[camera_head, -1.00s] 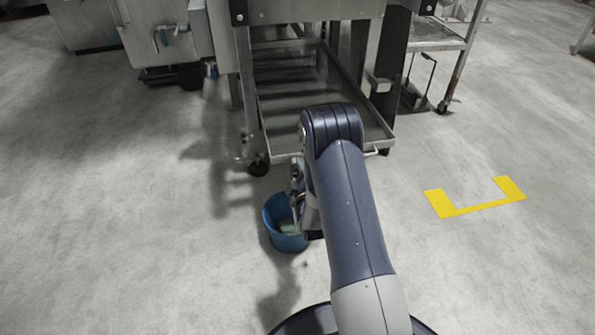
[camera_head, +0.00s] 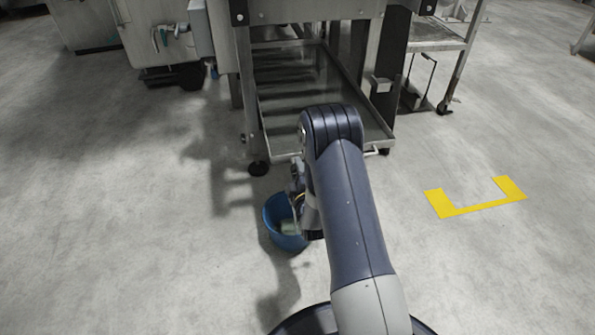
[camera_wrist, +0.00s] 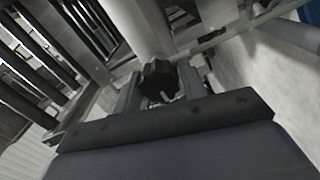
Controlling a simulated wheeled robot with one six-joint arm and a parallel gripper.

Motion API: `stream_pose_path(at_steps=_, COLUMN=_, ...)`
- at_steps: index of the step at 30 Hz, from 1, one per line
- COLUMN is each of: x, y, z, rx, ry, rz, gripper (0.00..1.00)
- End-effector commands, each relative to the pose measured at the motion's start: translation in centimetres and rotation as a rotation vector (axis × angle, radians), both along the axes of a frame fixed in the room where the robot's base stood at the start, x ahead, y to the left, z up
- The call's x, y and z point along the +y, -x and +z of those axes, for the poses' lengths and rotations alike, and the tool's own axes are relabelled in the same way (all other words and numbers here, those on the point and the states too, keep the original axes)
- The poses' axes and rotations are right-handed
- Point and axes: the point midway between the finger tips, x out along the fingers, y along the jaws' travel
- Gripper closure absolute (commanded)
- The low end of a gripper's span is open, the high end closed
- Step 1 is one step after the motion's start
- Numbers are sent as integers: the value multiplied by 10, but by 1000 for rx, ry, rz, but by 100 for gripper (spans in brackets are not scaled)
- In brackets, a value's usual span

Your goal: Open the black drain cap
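The black drain cap (camera_wrist: 158,80) shows in the wrist view as a dark lobed knob with a pale mark on its lower edge. It sits at the end of a pale pipe (camera_wrist: 138,28). My gripper (camera_wrist: 159,87) has one finger on each side of the cap. The gaps are narrow, and I cannot tell whether the fingers press on it. In the head view my gripper (camera_head: 300,195) is mostly hidden by my arm, above the blue bucket (camera_head: 272,214) near the machine's tray. The cap cannot be made out there.
The metal tray (camera_head: 388,136) and the machine's legs stand just beyond my gripper. Yellow floor marking (camera_head: 482,206) lies to the right on open floor.

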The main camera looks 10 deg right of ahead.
Motion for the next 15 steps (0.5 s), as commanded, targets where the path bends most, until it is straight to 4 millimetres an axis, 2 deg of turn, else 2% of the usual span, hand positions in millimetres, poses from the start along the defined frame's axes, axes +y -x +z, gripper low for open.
stream_pose_path(at_steps=1, x=0, y=0, z=0, rx=1, ry=0, rz=0, gripper=55)
stream_pose_path(at_steps=6, x=0, y=0, z=0, rx=0, ry=-1, rz=0, gripper=42)
stream_pose_path(at_steps=15, x=0, y=3, z=0, rx=0, ry=-2, rz=-1, gripper=41)
